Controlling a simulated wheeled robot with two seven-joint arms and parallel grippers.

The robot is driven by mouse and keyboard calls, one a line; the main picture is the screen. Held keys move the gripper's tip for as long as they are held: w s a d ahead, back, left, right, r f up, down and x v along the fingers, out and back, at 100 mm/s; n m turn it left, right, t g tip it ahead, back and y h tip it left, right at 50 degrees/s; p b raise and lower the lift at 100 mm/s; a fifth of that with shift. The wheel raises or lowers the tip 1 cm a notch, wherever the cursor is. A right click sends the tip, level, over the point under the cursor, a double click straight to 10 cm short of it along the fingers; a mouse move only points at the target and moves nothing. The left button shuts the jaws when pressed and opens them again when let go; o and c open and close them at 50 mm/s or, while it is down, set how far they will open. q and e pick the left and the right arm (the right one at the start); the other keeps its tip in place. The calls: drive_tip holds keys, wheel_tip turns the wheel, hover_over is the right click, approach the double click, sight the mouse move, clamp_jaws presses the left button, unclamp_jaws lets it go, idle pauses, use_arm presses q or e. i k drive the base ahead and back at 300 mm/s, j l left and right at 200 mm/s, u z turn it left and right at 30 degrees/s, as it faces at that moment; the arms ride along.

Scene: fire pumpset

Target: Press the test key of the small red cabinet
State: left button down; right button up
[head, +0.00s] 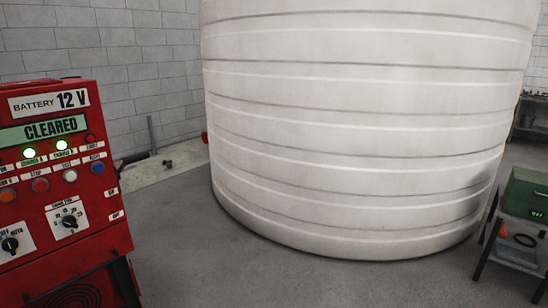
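A red cabinet (70,180) stands at the left edge of the head view, cut off by the frame. It is the only red cabinet in view, and I cannot tell whether it is the small one. A plate reads "BATTERY 12 V" (48,101). The display (43,131) reads "CLEARED". A row of keys holds an orange one (7,195), a red one (40,184), a white one (70,176) and a blue one (97,168). Their small labels are hard to read. Neither gripper shows.
Two rotary switches (69,221) sit low on the cabinet's front. A large white ribbed tank (360,130) fills the middle and right. A green box (525,195) stands on a dark stand at the right edge. Grey floor (230,270) is clear between.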

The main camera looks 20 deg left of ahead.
sight(71, 176)
drive_tip(key=u, duration=2)
